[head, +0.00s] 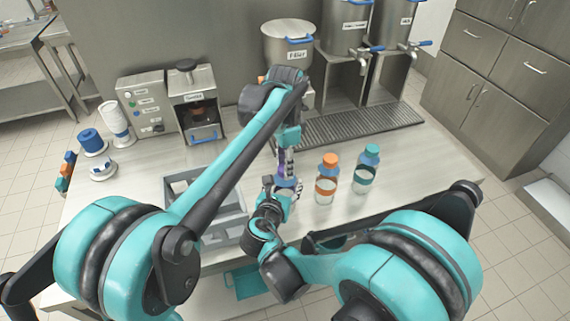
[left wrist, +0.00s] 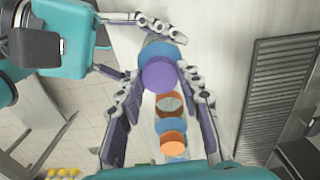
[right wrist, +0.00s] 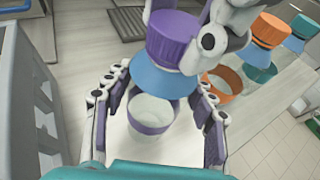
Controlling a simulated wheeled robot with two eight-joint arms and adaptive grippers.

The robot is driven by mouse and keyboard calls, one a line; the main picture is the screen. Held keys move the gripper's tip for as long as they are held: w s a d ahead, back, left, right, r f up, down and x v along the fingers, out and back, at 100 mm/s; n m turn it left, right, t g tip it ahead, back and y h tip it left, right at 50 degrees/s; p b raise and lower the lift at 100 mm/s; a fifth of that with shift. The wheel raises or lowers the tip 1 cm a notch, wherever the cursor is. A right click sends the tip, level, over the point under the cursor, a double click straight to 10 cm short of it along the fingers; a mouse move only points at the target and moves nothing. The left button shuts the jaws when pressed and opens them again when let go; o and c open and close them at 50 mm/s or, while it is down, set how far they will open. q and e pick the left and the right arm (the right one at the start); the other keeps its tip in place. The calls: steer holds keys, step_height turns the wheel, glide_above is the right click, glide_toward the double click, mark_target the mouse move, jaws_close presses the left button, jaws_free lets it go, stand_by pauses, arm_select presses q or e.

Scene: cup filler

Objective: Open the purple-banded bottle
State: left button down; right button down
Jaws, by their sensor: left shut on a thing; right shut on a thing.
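The purple-banded bottle stands upright between my two grippers, with a purple cap (right wrist: 172,36) on a blue shoulder and a purple band (right wrist: 150,116) around its clear body. In the head view it is mostly hidden by my grippers. My left gripper (head: 284,160) comes from above and is shut on the purple cap, which also shows between its fingers in the left wrist view (left wrist: 160,74). My right gripper (head: 283,194) is shut around the bottle's body, with a finger on each side in the right wrist view. The cap appears seated on the shoulder.
An orange-banded bottle (head: 326,180) and a teal-banded bottle (head: 366,169) stand close on the right. A grey crate (head: 230,224) is on the left. A drip grate (head: 350,124) and steel dispensers are behind. The counter's right end is clear.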

arm_select(q)
steer(key=n, duration=0.7)
steer(key=shift+n, duration=0.3)
steer(key=n, duration=1.9)
steer(key=shift+r, duration=0.25)
steer(key=shift+r, duration=0.95)
